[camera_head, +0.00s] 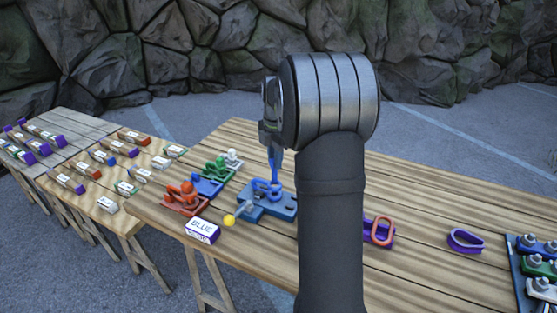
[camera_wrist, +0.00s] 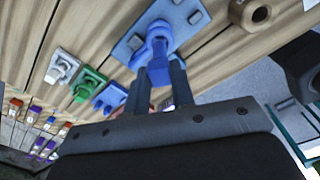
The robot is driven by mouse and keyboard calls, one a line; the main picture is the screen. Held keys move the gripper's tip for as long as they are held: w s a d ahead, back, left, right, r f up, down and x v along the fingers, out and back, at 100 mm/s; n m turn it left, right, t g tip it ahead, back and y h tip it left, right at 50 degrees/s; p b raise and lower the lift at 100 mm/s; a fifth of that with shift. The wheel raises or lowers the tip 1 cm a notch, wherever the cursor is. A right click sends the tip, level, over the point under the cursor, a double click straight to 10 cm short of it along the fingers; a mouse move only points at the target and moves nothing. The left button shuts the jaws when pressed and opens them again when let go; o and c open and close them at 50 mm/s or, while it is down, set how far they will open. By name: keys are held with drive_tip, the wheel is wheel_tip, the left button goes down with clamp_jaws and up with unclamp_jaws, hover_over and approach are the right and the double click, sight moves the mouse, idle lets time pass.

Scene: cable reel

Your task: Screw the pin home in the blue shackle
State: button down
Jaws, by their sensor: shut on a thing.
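The blue shackle (camera_head: 267,186) sits on a blue base plate (camera_head: 284,208) near the middle of the table. My gripper (camera_head: 273,152) points down above it, partly hidden by my own arm. In the wrist view my gripper (camera_wrist: 160,68) has its two fingers closed on either side of a blue piece, which looks like the head of the pin (camera_wrist: 158,76). This piece lines up with the blue shackle fitting (camera_wrist: 160,42) over the blue plate (camera_wrist: 128,47). How deep the pin's thread sits cannot be seen.
A yellow-tipped rod (camera_head: 229,220) sticks out beside the blue plate. A BLUE label block (camera_head: 202,231) stands at the front edge. Red (camera_head: 185,200) and green (camera_head: 216,168) fittings stand left.

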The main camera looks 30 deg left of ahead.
sight(275, 172)
drive_tip(key=shift+f, duration=0.15)
drive_tip(key=shift+f, duration=1.6)
drive_tip(key=shift+f, duration=1)
drive_tip(key=c, duration=1.8)
unclamp_jaws()
drive_tip(key=shift+c, duration=0.2)
clamp_jaws()
